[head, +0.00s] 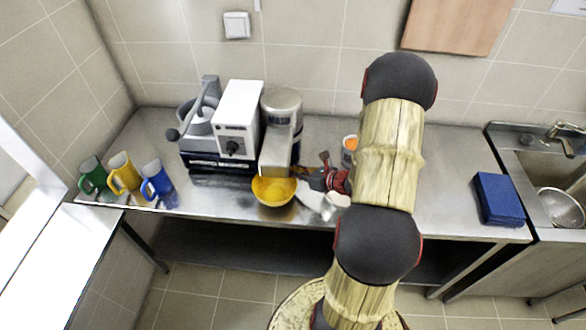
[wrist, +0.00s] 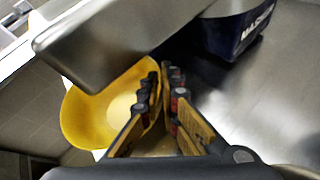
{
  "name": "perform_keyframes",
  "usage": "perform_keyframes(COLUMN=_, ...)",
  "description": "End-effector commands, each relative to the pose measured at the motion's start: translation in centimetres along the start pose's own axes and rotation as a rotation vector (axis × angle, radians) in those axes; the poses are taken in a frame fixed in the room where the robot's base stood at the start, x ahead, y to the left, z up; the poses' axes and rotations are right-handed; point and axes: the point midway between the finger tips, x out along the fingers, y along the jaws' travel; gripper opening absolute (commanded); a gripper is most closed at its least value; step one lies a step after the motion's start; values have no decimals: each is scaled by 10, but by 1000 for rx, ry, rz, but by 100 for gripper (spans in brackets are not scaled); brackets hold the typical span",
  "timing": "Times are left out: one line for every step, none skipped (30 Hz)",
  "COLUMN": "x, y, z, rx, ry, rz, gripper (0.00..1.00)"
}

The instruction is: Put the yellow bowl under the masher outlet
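The yellow bowl (head: 273,192) stands upright on the steel counter, at the front end of the masher's outlet (head: 276,158). In the wrist view the bowl (wrist: 88,118) is left of my fingers, and the grey outlet (wrist: 110,40) covers part of its top. The masher (head: 282,105) is a grey-topped machine at the back. My gripper (wrist: 163,75) is close by the bowl's right side. Its fingertips are near each other with a narrow gap; whether the bowl's rim is between them is hidden by the left finger.
A white machine (head: 238,115) with a lever stands left of the masher. Green (head: 92,175), yellow (head: 124,172) and blue (head: 156,182) mugs stand at the left. An orange-filled cup (head: 349,147) is behind my arm. The counter's right part is mostly clear.

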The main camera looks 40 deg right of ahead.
Motion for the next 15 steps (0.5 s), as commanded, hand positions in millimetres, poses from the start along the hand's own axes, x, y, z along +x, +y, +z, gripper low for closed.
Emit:
perform_keyframes(x=3, y=-4, z=2, rx=-2, ry=-1, rz=0, gripper=0)
perform_keyframes(x=4, y=-7, z=4, rx=-2, ry=-1, rz=0, gripper=0)
perform_keyframes(x=8, y=-11, z=7, rx=-2, ry=-1, rz=0, gripper=0)
perform_keyframes(x=10, y=-15, z=9, rx=-3, ry=-1, rz=0, gripper=0)
perform_keyframes(x=12, y=-19, z=11, rx=-3, ry=-1, rz=1, gripper=0)
perform_keyframes(x=16, y=-24, z=15, rx=-2, ry=-2, rz=0, gripper=0)
perform_keyframes(x=18, y=-28, z=17, rx=-3, ry=-2, rz=0, gripper=0)
perform_keyframes(x=20, y=-27, z=8, rx=3, ry=1, rz=2, gripper=0)
perform_keyframes(x=22, y=-28, z=4, rx=3, ry=1, rz=2, gripper=0)
perform_keyframes(x=23, y=-28, z=2, rx=2, ry=1, rz=1, gripper=0)
perform_keyframes(x=24, y=-29, z=2, rx=1, ry=0, rz=1, gripper=0)
perform_keyframes(x=24, y=-29, z=2, rx=0, ry=0, rz=1, gripper=0)
perform_keyframes(x=23, y=-29, z=2, rx=-1, ry=-1, rz=0, gripper=0)
perform_keyframes(x=23, y=-29, z=3, rx=-1, ry=-1, rz=0, gripper=0)
perform_keyframes(x=23, y=-29, z=3, rx=-1, ry=-1, rz=0, gripper=0)
